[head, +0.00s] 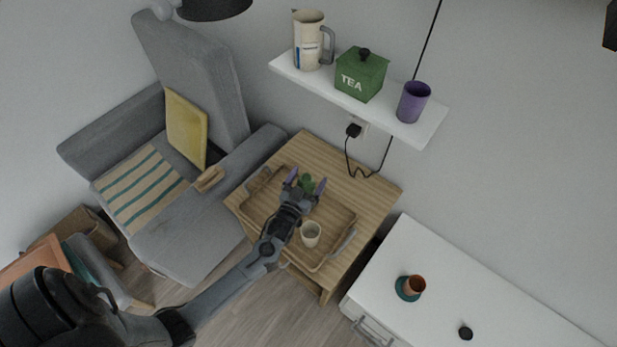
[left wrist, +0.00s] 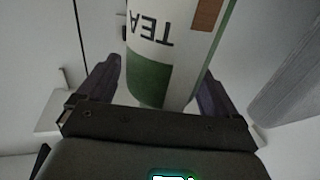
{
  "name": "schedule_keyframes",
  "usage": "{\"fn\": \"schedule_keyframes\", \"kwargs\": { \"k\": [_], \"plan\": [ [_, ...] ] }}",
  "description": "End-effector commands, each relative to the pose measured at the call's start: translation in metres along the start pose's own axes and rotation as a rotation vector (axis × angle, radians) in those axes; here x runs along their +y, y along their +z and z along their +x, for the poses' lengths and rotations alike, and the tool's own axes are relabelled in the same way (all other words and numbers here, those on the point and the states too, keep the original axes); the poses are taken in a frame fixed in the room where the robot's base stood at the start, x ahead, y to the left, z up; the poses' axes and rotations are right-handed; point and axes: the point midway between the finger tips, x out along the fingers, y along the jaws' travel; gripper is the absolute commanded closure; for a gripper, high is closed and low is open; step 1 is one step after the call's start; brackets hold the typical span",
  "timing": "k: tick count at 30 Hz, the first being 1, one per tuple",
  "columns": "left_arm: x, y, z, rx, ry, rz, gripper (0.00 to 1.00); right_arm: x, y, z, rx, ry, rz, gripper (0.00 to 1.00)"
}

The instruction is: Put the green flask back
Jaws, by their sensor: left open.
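The green flask (head: 307,184) shows in the head view as a small green shape between my left fingers, over the wooden tray. In the left wrist view a white and green cylinder (left wrist: 152,77) with TEA lettering and a brown patch stands between the fingers; I take it to be the flask. My left gripper (head: 306,181) is open around it, and gaps show beside the fingers in the left wrist view (left wrist: 154,88). Whether the flask touches the tray is hidden by the gripper. My right gripper is not in view.
The wooden tray (head: 352,214) on the side table (head: 372,190) also holds a cream cup (head: 310,234). A wall shelf (head: 432,128) carries a jug (head: 308,42), a green TEA box (head: 361,76) and a purple cup (head: 413,102). A grey armchair (head: 185,235) stands left, a white cabinet (head: 465,275) right.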

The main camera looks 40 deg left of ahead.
Motion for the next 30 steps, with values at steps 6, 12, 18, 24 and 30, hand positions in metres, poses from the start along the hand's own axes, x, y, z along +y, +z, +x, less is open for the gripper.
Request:
{"fn": "schedule_keyframes", "kwargs": {
  "k": [6,12,18,24,30],
  "plan": [
    [0.000,0.000,-0.038,-0.004,0.000,-0.001,0.07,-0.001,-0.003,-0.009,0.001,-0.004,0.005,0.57],
    [0.000,-0.001,-0.074,-0.003,0.001,0.000,0.07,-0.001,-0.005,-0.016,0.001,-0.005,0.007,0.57],
    [0.000,0.000,-0.100,-0.002,0.000,0.000,0.07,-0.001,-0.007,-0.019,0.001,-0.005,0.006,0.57],
    [0.003,-0.001,-0.111,-0.041,0.009,-0.006,0.07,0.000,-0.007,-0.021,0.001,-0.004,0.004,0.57],
    [0.018,-0.002,-0.116,-0.245,0.064,-0.018,0.07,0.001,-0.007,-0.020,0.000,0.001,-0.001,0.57]
  ]
}}
